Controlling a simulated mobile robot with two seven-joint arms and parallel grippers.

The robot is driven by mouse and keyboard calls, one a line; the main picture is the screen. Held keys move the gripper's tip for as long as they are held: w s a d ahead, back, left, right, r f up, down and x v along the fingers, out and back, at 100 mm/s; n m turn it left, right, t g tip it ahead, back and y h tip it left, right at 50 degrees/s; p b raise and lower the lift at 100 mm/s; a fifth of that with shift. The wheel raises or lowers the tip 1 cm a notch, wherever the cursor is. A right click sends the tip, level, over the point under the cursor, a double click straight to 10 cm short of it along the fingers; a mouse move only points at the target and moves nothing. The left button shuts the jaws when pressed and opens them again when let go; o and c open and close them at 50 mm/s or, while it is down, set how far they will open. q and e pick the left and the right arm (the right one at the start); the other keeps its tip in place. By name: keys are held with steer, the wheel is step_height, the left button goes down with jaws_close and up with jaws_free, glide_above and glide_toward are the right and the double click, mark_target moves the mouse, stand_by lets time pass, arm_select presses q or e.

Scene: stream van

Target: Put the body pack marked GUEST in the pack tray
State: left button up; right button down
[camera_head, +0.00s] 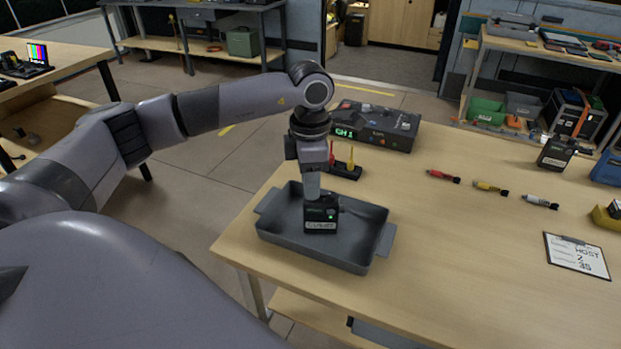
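The small black body pack (321,217) has a white label that appears to read GUEST, though the letters are small. It is upright inside the grey pack tray (378,242), near the tray's middle. I cannot tell whether its base touches the tray floor. My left gripper (313,195) points straight down at the top of this pack and appears shut on it; the fingertips are partly hidden. A second black body pack (554,153) with a white label stands at the table's right side, its label unreadable. My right gripper is not in view.
A black receiver box (375,126) with a green CH 1 display stands behind the tray, near a small stand (343,170) with red and yellow pieces. Several coloured microphones (489,187) lie to the right. A clipboard (577,256) reads HOST.

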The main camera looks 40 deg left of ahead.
arm_select(q)
step_height(320, 180, up, 12)
steer(key=shift+r+b, duration=0.2)
steer(key=shift+b, duration=0.15)
stand_by(0.8)
